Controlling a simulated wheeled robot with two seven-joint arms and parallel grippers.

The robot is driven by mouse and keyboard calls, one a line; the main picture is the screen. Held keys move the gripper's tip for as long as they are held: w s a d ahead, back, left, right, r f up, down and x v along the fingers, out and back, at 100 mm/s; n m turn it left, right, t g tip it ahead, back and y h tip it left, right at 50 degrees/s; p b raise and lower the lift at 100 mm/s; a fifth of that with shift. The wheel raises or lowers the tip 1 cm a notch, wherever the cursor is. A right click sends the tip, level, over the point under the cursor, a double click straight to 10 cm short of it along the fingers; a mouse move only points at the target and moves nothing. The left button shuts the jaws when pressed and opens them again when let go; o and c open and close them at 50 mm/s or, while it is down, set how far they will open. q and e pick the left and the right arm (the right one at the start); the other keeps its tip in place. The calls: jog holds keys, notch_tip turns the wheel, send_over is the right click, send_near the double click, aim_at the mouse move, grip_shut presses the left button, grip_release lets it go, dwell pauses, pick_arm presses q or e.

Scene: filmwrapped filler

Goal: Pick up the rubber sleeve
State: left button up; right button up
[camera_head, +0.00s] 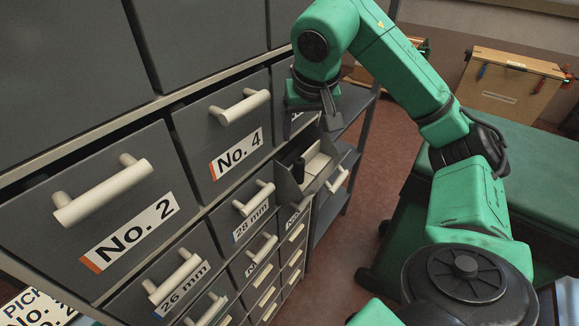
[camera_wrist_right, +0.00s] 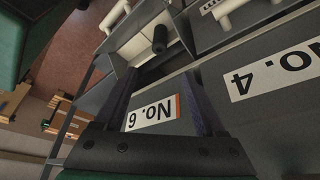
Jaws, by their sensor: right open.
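A small black cylinder (camera_head: 299,168), which looks like the rubber sleeve, stands in a pulled-out grey drawer (camera_head: 289,188) of the cabinet. It also shows in the right wrist view (camera_wrist_right: 160,40), near the top middle, beside a pale divider. My right gripper (camera_head: 312,122) is open and empty, above the open drawer and apart from the cylinder. In the right wrist view its two fingers (camera_wrist_right: 158,78) frame the No. 6 drawer front, and the cylinder lies beyond the fingertips. My left gripper is not in view.
Shut drawers labelled No. 2 (camera_head: 128,222), No. 4 (camera_head: 237,155) and 28 mm (camera_head: 250,222) have protruding pale handles close by. Grey shelving (camera_head: 335,210) stands to the right of the cabinet. A green-topped bench (camera_head: 540,165) is at the right, with red floor (camera_head: 362,215) between.

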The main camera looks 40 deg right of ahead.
send_near(299, 160)
jog(key=f, duration=0.2)
jog(key=x, duration=0.4)
jog(key=p+x, duration=0.1)
jog(key=x, duration=0.1)
jog(key=shift+w+d+f, duration=0.1)
jog(key=shift+w+d, duration=0.15)
jog(key=shift+w, duration=0.15)
jog(key=shift+d+f, duration=0.1)
jog(key=shift+f, duration=0.1)
jog(key=shift+w, duration=0.1)
jog(key=c, duration=1.1)
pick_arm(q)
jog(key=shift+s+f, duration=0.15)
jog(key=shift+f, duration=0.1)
pick_arm(e)
grip_shut()
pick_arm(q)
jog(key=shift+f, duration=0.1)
